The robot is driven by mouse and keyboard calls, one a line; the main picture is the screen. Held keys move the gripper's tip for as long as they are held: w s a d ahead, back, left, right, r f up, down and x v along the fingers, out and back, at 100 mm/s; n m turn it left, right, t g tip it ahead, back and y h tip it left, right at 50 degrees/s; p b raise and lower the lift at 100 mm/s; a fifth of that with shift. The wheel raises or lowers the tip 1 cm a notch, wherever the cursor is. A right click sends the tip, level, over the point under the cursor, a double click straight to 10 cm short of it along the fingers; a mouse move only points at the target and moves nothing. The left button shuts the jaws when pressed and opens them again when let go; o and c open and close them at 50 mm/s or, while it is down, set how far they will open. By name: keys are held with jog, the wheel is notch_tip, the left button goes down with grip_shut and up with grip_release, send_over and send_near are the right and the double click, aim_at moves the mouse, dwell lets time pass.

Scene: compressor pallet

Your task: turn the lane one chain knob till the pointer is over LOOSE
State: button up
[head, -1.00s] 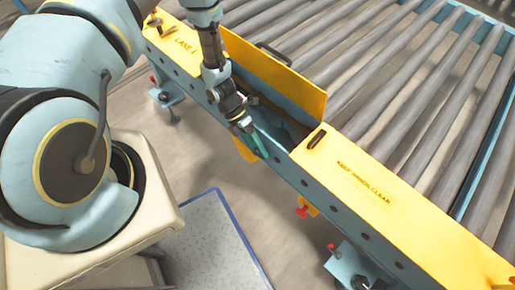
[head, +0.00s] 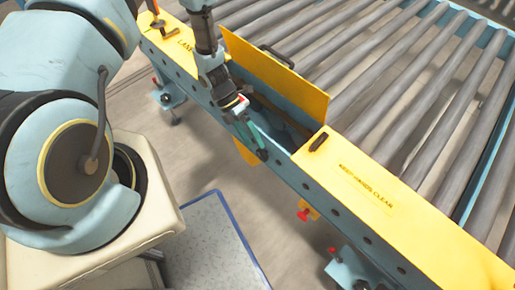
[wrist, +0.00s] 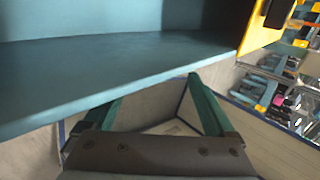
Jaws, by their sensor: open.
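The lane one rail (head: 182,42) is a blue beam with yellow covers, lettered LANE at the far left in the head view. One yellow cover (head: 275,75) stands raised over an open compartment (head: 275,118). My gripper (head: 258,150), with teal fingers, is at the near side of this opening. In the wrist view my gripper (wrist: 155,88) has its fingers apart with nothing between them, close below a blue beam surface (wrist: 120,65). I cannot make out the chain knob, its pointer or the word LOOSE; the compartment's inside is dark and partly hidden by my gripper.
Grey rollers (head: 400,95) fill the area behind the rail. A cover marked KEEP HANDS CLEAR (head: 375,190) lies to the right. A small handle (head: 158,22) stands on the far left cover. Red knobs (head: 304,215) sit below the rail. Floor in front is mostly clear.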

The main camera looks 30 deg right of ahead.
jog(key=v, duration=0.5)
jog(key=shift+w+a+r, duration=0.1)
jog(key=shift+w+r, duration=0.15)
jog(key=shift+r, duration=0.1)
